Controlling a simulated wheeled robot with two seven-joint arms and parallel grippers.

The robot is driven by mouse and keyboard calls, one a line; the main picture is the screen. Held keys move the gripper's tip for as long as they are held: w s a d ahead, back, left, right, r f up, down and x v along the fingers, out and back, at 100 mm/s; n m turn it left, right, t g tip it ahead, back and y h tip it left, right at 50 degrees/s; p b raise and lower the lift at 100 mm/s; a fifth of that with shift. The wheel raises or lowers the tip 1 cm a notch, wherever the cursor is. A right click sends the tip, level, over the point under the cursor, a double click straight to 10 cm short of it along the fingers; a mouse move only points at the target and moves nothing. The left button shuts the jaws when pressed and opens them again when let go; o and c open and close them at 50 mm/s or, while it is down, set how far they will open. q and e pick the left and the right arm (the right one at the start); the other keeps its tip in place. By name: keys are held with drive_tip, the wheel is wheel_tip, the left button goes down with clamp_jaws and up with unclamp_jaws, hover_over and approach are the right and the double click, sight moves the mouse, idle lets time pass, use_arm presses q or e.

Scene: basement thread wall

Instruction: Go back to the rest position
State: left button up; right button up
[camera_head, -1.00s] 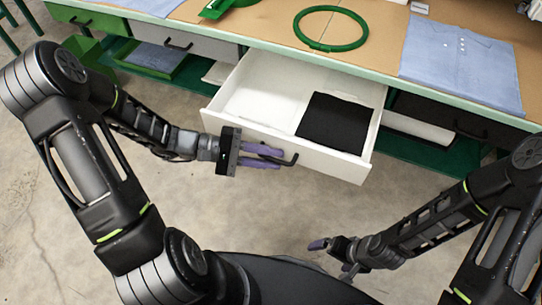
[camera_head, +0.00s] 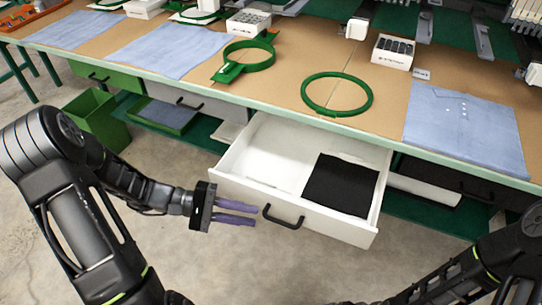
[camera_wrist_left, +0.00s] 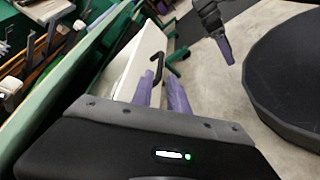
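My left gripper (camera_head: 256,215) is just left of the open white drawer's black handle (camera_head: 284,217). Its two purple fingers are apart with nothing between them, clear of the handle. In the left wrist view the fingers (camera_wrist_left: 160,90) show a gap, with the handle (camera_wrist_left: 157,66) beyond. The white drawer (camera_head: 235,187) stands pulled out with a folded black cloth (camera_head: 340,184) inside. My right gripper (camera_wrist_left: 226,50) shows only in the left wrist view, as a purple finger end pointing down. Its opening is not clear. My right forearm enters the head view at lower right.
The workbench (camera_head: 300,70) above carries a green ring (camera_head: 337,111), a green hoop (camera_head: 246,76) and blue cloths (camera_head: 463,128). A green bin (camera_head: 97,122) stands at left under the bench. The concrete floor (camera_head: 255,262) before the drawer is clear.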

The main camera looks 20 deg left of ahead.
use_arm(q)
drive_tip(key=s+f+m+g+y, duration=0.15)
drive_tip(key=f+y, duration=0.25)
drive_tip(key=f, duration=0.4)
drive_tip(key=s+d+f+g+y, duration=0.15)
drive_tip(key=f+y, duration=0.25)
drive_tip(key=f, duration=0.4)
drive_tip(key=s+a+f+m+y, duration=0.1)
drive_tip(key=s+f+y, duration=0.2)
drive_tip(key=f, duration=0.5)
drive_tip(key=s+d+m, duration=0.4)
drive_tip(key=d+m, duration=0.1)
drive_tip(key=d, duration=0.8)
wheel_tip(320, 180, up, 14)
drive_tip(key=d+p, duration=0.1)
drive_tip(key=p, duration=1.3)
